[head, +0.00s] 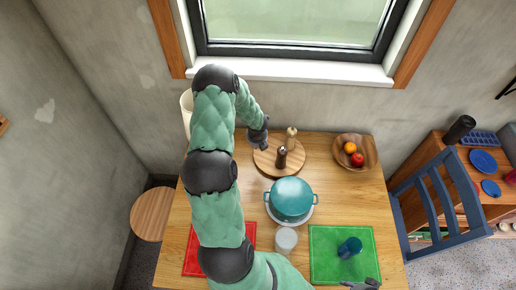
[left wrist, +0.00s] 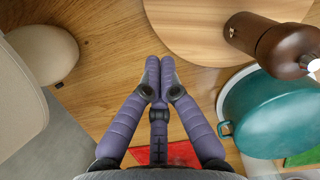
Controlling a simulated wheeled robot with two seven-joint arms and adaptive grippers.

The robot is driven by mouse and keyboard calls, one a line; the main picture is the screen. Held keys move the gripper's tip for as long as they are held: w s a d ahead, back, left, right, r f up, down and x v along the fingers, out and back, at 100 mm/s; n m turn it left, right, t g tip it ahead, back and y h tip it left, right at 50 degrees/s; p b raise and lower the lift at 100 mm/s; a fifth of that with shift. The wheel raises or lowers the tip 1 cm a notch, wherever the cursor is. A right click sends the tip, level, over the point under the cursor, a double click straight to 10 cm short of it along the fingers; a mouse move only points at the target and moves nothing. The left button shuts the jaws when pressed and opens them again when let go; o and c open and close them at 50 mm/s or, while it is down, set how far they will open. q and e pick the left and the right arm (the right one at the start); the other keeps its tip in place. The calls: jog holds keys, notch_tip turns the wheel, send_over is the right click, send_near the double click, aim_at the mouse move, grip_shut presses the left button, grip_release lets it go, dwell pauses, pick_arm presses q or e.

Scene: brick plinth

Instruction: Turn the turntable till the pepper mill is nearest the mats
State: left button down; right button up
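The round wooden turntable (head: 266,162) lies at the back middle of the table. A dark brown pepper mill (head: 281,158) stands upright on its front part, and a pale wooden mill (head: 291,138) stands further back. The red mat (head: 190,258) and green mat (head: 325,240) lie at the front; my left arm partly covers the red one. My left gripper (head: 262,142) is at the turntable's back-left edge. In the left wrist view its fingers (left wrist: 160,68) are together and empty beside the turntable (left wrist: 190,25); contact is unclear. My right gripper (head: 366,285) is partly visible at the bottom edge.
A teal pot (head: 291,197) stands between turntable and mats. A whitish cup (head: 286,240) stands between the mats, and a blue cup (head: 350,247) is on the green mat. A fruit bowl (head: 368,146) is at back right. A cream object (head: 187,104) is behind my left arm.

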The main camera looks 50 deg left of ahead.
pick_arm(q)
jog(key=shift+d+b, duration=1.15)
jog(key=shift+d, duration=0.05)
pick_arm(e)
jog(key=shift+f, duration=1.6)
pick_arm(q)
jog(key=b, duration=0.2)
send_near(260, 152)
jog(key=f, duration=0.4)
jog(key=shift+s+d+f, duration=0.25)
jog(key=shift+d+f, duration=0.1)
pick_arm(e)
notch_tip(260, 152, down, 2)
jog(key=shift+f, duration=0.15)
pick_arm(q)
jog(key=shift+w+a+r+p, duration=0.15)
jog(key=shift+w+a+p, duration=0.15)
jog(key=shift+w+a, duration=0.3)
pick_arm(e)
jog(key=shift+r, duration=0.4)
pick_arm(q)
jog(key=shift+w+a, duration=0.6)
jog(key=shift+a, duration=0.35)
pick_arm(e)
jog(key=shift+r, duration=0.3)
pick_arm(q)
jog(key=shift+a+p, duration=0.1)
jog(key=shift+p, duration=0.25)
pick_arm(e)
jog(key=shift+r, duration=0.1)
